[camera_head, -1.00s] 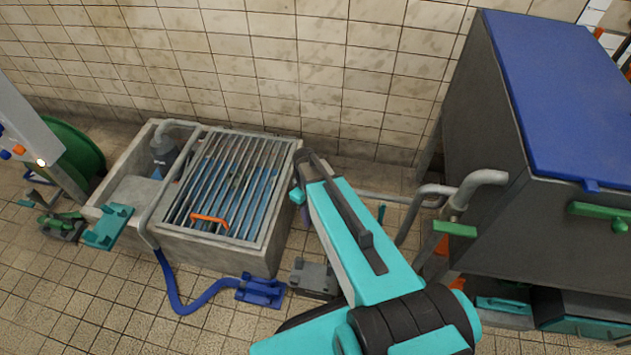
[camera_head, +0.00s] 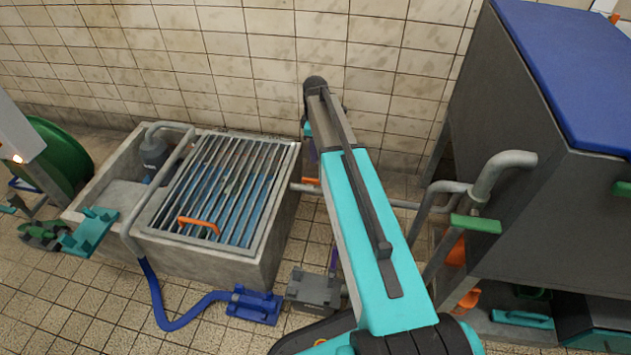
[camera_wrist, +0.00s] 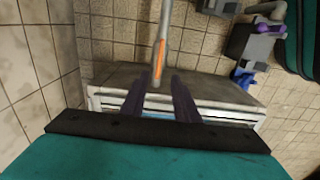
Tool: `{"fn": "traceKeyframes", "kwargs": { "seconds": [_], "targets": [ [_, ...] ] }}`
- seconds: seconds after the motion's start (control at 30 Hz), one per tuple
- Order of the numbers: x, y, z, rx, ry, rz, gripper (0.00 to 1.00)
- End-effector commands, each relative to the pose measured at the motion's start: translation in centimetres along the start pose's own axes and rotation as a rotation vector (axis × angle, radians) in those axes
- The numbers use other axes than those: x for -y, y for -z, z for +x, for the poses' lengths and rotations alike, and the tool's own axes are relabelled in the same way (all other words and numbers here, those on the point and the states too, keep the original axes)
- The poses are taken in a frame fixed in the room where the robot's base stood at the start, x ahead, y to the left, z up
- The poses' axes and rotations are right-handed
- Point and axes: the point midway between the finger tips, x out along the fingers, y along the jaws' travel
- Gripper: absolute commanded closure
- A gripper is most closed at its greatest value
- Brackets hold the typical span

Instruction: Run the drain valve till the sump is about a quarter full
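The sump (camera_head: 262,240) is a concrete basin with a metal grate (camera_head: 165,215). Blue water (camera_head: 232,222) shows between the bars; its depth is hard to judge. A grey pipe (camera_head: 350,196) runs into the sump's right wall, with an orange valve lever (camera_head: 311,181) close to that wall. In the wrist view the lever (camera_wrist: 161,47) lies along the pipe (camera_wrist: 165,15), ahead of my gripper (camera_wrist: 160,82). The two dark fingers are apart and empty, one to each side of the pipe's line. In the head view my forearm hides most of the gripper.
A dark tank with a blue lid (camera_head: 575,70) stands at the right, with bent grey pipes (camera_head: 490,185) and a green handle (camera_head: 476,224). A blue hose (camera_head: 165,310) and a grey block (camera_head: 313,290) lie in front of the sump. The tiled wall is close behind.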

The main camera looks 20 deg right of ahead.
Motion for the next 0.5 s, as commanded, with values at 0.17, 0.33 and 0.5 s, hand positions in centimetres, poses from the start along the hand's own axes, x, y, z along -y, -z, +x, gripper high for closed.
{"fn": "traceKeyframes", "kwargs": {
  "seconds": [0.17,0.33,0.5],
  "targets": [
    [-0.01,0.0,-0.08,0.0,0.0,-0.002,0.72],
    [0.01,0.03,0.0,0.0,0.0,-0.001,0.72],
    [0.02,0.05,0.66,0.0,0.0,-0.001,0.72]
  ]
}}
